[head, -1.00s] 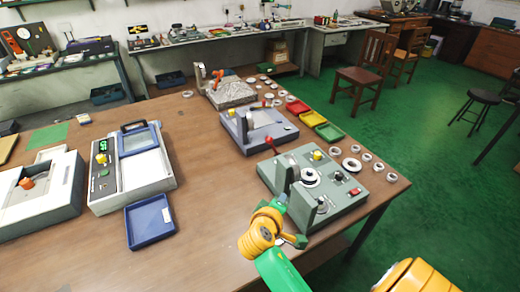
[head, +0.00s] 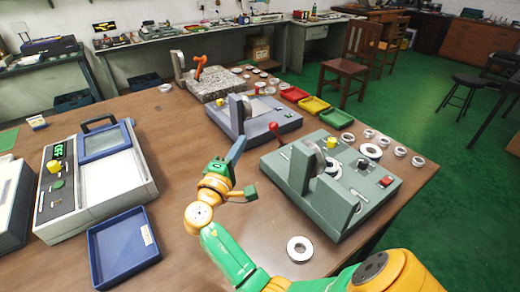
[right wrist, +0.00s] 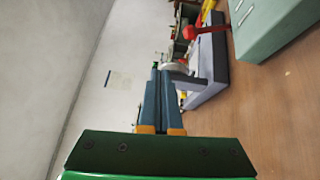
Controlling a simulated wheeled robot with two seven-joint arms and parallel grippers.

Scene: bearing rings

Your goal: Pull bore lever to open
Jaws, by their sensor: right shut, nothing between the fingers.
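The grey-green machine (head: 365,205) stands at the right of the table in the head view. A lever with a red knob (head: 273,127) rises at its left rear corner. I take this for the bore lever; a red knob on a dark stem (right wrist: 196,32) also shows in the right wrist view. My right gripper (head: 237,148) is left of the green machine, above the table and apart from the lever. Its blue-grey fingers (right wrist: 163,98) are shut together with nothing between them. My left gripper is out of view.
A blue-grey machine (head: 265,122) stands behind the gripper. A loose ring (head: 300,249) lies in front of the green machine. A white device (head: 130,180) and blue tray (head: 122,247) are at left. Red (head: 294,94), yellow and green trays and several rings line the far edge.

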